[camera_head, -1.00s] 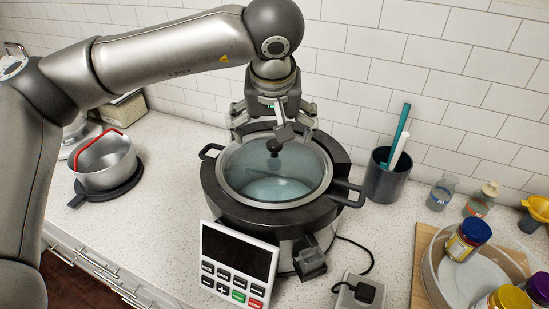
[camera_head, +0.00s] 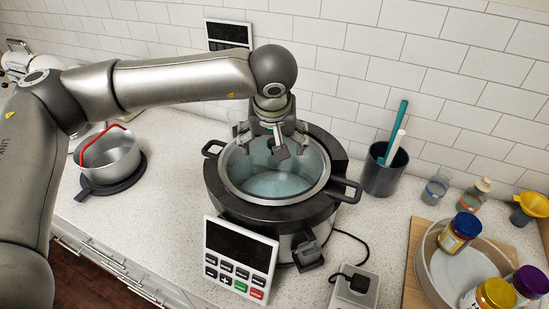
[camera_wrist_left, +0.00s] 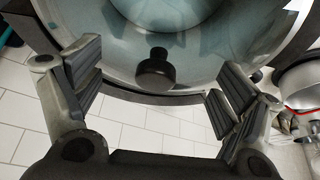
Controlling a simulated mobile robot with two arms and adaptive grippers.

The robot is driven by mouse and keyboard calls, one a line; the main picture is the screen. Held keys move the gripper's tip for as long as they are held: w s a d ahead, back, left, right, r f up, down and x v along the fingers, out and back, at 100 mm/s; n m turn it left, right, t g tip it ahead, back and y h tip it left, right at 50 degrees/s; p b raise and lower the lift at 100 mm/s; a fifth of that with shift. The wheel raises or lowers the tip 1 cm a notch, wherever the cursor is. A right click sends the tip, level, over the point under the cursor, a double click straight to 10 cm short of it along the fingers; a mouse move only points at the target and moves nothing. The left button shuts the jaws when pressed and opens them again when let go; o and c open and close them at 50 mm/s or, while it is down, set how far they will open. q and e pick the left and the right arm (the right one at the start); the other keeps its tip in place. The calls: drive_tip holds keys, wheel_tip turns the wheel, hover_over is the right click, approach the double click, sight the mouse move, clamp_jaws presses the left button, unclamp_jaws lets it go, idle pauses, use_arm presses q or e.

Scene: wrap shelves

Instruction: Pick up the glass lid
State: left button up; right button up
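The glass lid (camera_head: 271,184) is a clear, bluish disc with a metal rim, seated on the dark pot in the cooker (camera_head: 272,221). Its black knob (camera_wrist_left: 155,70) shows clearly in the left wrist view, but my gripper mostly hides it in the head view. My left gripper (camera_head: 272,146) reaches down over the back part of the lid. In the left wrist view, its padded fingers (camera_wrist_left: 158,88) are wide open, one on each side of the knob, with visible gaps. It holds nothing. My right gripper is out of view.
A dark pot handle (camera_head: 346,190) sticks out at the right. A steel pot with a red handle (camera_head: 108,155) stands at left. A utensil cup (camera_head: 384,172) stands right of the cooker. A round container with jars (camera_head: 450,272) is at far right, and a control panel (camera_head: 238,258) in front.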

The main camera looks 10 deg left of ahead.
use_arm(q)
drive_tip(key=c, duration=1)
drive_tip(key=shift+s+d, duration=0.1)
drive_tip(key=c, duration=0.7)
drive_tip(key=shift+f, duration=0.1)
clamp_jaws()
